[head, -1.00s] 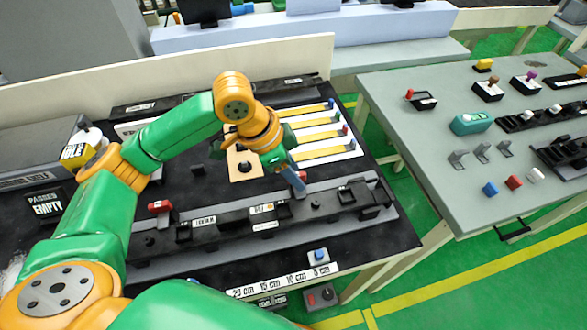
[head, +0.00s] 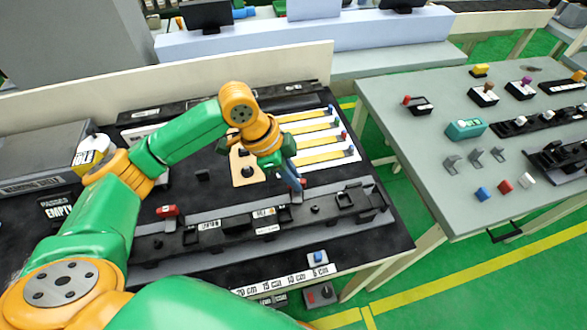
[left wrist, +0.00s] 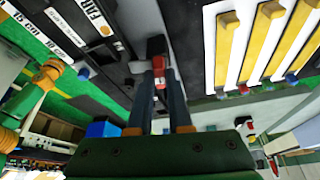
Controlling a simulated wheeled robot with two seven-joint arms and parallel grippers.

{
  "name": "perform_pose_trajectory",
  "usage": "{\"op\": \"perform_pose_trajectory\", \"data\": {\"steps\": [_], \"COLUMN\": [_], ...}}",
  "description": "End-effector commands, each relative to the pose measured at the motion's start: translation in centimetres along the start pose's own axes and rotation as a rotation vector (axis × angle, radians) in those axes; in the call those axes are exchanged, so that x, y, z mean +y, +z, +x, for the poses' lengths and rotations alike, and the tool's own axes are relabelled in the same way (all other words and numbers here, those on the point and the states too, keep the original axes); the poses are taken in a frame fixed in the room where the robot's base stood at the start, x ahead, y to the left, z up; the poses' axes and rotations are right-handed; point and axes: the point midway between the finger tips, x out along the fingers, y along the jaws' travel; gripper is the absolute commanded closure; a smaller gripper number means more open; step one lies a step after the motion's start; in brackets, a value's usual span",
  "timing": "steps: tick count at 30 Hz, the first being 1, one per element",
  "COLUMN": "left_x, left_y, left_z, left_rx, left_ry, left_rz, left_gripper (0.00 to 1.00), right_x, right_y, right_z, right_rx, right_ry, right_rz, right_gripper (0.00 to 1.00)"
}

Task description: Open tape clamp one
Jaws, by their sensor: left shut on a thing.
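A long grey fixture rail (head: 340,212) lies across the black table board and carries several dark blocks. A clamp with a red handle (head: 168,211) sits at the rail's left part. A second red handle (head: 303,182) shows at the rail's right part, and it shows in the left wrist view (left wrist: 159,72). My left gripper (head: 297,184) points down there, its fingers shut on this second red handle. The left wrist view shows the handle between the fingertips (left wrist: 160,84). Its clamp base is partly hidden. I cannot read which clamp is number one. My right gripper is not in view.
Yellow strips on a white panel (head: 316,127) lie behind the gripper. A tan plate (head: 245,174) is beside them. A grey table (head: 420,160) with several parts stands right, across a floor gap.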

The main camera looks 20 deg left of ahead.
Motion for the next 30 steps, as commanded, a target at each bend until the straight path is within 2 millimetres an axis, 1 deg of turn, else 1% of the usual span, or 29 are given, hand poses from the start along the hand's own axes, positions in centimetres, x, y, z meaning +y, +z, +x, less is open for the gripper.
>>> {"op": "perform_pose_trajectory", "data": {"steps": [1, 3, 7, 12, 19, 30], "left_x": [0.1, 0.0, -0.1, -0.2, -0.3, -0.5], "left_y": [-0.2, -0.2, -0.2, -0.2, -0.2, -0.2], "left_z": [-0.6, -0.6, -0.4, -0.2, 0.1, 0.3], "left_rx": [-0.002, -0.002, -0.001, 0.001, 0.001, 0.002], "left_ry": [0.02, 0.046, 0.092, 0.154, 0.235, 0.349], "left_rz": [0.032, 0.092, 0.206, 0.357, 0.559, 0.838], "left_gripper": [1.0, 1.0, 1.0, 1.0, 1.0, 1.0], "right_x": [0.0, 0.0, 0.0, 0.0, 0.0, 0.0], "right_y": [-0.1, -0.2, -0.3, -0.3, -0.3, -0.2], "right_z": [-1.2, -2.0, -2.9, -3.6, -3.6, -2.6], "right_rx": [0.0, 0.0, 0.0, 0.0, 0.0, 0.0], "right_ry": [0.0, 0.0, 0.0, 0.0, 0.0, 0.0], "right_rz": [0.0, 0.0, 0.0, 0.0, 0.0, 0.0], "right_gripper": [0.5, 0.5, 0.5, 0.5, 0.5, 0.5]}}
